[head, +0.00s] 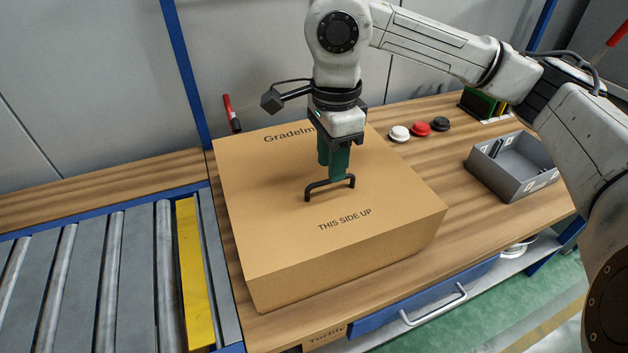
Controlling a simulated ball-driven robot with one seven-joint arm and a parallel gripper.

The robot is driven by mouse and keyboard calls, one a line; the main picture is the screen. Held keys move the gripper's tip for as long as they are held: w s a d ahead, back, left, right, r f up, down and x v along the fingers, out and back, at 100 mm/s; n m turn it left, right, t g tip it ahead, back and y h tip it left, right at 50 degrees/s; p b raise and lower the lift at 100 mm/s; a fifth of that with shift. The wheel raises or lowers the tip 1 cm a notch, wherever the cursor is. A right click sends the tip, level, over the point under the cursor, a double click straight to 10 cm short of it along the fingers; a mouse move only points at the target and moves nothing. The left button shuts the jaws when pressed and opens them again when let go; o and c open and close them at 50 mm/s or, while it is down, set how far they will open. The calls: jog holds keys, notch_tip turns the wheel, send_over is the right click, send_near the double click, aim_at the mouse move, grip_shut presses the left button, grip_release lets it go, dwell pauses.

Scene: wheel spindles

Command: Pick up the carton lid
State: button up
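The carton lid (285,235) is the brown top of a large cardboard box on the wooden bench, printed "THIS SIDE UP". A dark handle (316,184) stands up from the middle of the lid. My gripper (337,176) points down over the lid, with its green fingers at the right part of the handle. The fingers overlap in this view, and I cannot tell whether they are closed on the handle or only beside it. The lid looks level on the carton. The seam between lid and carton is not clear.
A roller conveyor (90,270) with a yellow bar (194,275) lies at the left. Right of the carton are white (399,133), red (421,129) and black (440,124) round pieces and a grey bin (512,170).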

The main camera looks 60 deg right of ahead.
aim_at(316, 184)
jog(key=shift+w+d+f+p, duration=0.15)
jog(key=shift+f+p, duration=0.4)
jog(key=shift+f, duration=2.1)
jog(key=shift+c, duration=0.3)
grip_shut()
